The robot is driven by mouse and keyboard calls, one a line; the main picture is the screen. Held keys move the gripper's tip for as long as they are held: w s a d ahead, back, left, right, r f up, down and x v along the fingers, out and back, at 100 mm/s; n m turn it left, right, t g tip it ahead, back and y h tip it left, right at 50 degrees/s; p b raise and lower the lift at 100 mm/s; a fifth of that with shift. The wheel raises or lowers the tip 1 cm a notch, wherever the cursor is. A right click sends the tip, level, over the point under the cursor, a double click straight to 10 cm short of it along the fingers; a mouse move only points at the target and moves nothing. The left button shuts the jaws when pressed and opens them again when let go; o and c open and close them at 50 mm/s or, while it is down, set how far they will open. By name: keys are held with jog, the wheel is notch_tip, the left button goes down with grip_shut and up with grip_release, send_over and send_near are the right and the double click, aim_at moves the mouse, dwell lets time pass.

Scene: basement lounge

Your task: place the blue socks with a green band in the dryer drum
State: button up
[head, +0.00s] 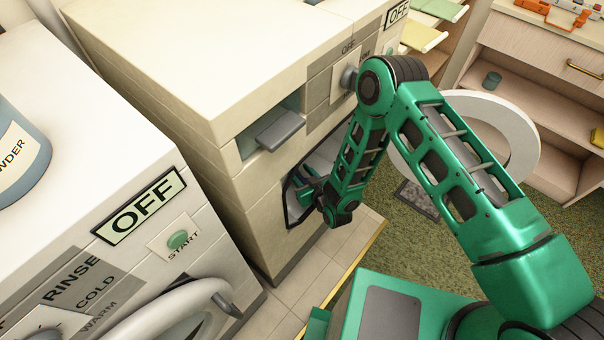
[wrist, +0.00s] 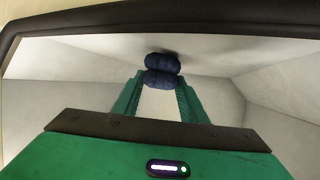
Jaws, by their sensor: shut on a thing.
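The blue socks (wrist: 162,64) show in the wrist view as a dark blue rolled bundle at my fingertips. No green band can be made out on them. My gripper (wrist: 161,82) is shut on the bundle. It is inside the dryer drum (wrist: 60,90), with pale walls around it and a dark rim along the top of the picture. In the head view, my arm reaches into the dark-edged opening in the front of the beige dryer (head: 190,50). The socks and fingertips are hidden there. I cannot tell whether the bundle touches the drum wall.
The round white dryer door (head: 519,140) stands open, right beside my arm. A white washer (head: 70,130) with an OFF sign and a blue powder tub (head: 15,165) is at the left. Wooden shelves (head: 530,65) stand at the back right.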

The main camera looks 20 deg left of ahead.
jog(key=shift+f, duration=0.2)
jog(key=o, duration=1.1)
jog(key=shift+c, duration=0.2)
jog(key=shift+s+r, duration=0.1)
jog(key=v, duration=1.2)
